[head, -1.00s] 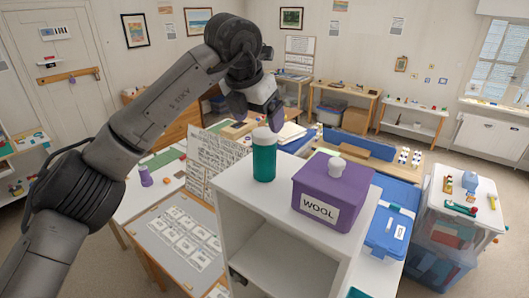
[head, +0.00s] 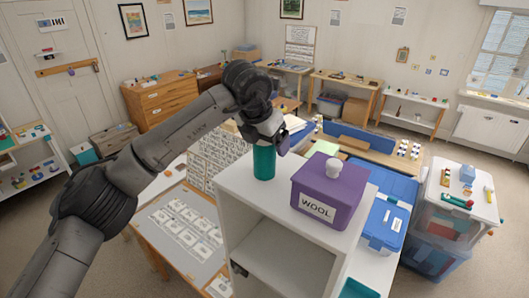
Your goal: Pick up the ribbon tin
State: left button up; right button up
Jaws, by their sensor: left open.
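A teal cylindrical tin (head: 264,164) stands upright near the back left edge of the white shelf top (head: 234,186). It shows no readable label, but it is the only tin-like thing near my gripper. My left gripper (head: 267,143) is at the top of the tin, with its open jaws pointing down. The gripper hides the tin's pale lid. I cannot tell whether the fingers touch the tin. My right gripper is out of view.
A purple box (head: 327,197) labelled WOOL, with a white knob, stands close to the right of the tin. Blue lidded bins (head: 386,225) stand beyond it on the right. A grey-topped table (head: 170,245) is lower left.

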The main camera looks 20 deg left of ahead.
pick_arm(q)
jog(key=c, duration=1.1)
jog(key=shift+r, duration=0.2)
